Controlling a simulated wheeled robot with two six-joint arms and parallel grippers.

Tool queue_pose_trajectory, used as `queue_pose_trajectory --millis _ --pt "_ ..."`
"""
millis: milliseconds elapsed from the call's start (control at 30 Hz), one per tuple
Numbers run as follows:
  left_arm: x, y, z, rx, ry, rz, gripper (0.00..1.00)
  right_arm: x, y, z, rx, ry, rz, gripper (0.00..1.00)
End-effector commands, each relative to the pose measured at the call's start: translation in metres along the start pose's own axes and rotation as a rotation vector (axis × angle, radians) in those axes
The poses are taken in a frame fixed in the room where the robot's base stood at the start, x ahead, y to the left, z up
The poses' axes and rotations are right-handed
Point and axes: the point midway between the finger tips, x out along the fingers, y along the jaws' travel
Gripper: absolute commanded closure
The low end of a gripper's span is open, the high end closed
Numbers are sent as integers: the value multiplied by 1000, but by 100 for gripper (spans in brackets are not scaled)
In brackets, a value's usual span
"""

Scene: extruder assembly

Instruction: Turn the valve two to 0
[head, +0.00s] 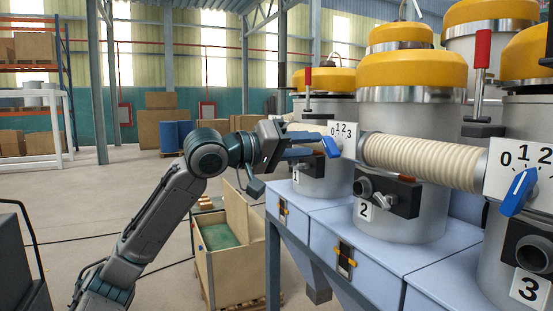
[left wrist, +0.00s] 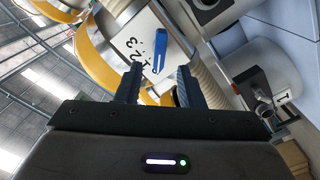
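The blue handle (left wrist: 161,48) shows ahead of the gap, on the white dial plate (left wrist: 140,38). My right gripper is not in view.
A ribbed beige hose (head: 420,160) runs right from valve two. Another dial (head: 540,160) with a blue handle (head: 518,192) is at the right edge. Yellow-topped hoppers stand behind. A wooden crate (head: 232,275) stands below my left arm. The floor at left is mostly open.

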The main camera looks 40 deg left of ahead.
Motion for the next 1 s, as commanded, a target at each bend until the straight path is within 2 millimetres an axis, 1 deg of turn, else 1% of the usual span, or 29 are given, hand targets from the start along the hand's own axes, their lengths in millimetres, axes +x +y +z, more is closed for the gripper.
queue_pose_trajectory --millis 33,433,633,1000 --pt "-7 -4 3 3 3 -3 65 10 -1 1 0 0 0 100" --pt "-52 -4 3 2 3 -2 65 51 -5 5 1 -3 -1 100" --pt "-63 -1 1 0 2 0 65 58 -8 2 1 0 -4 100" --pt "-65 0 0 -1 1 1 65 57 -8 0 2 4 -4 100"
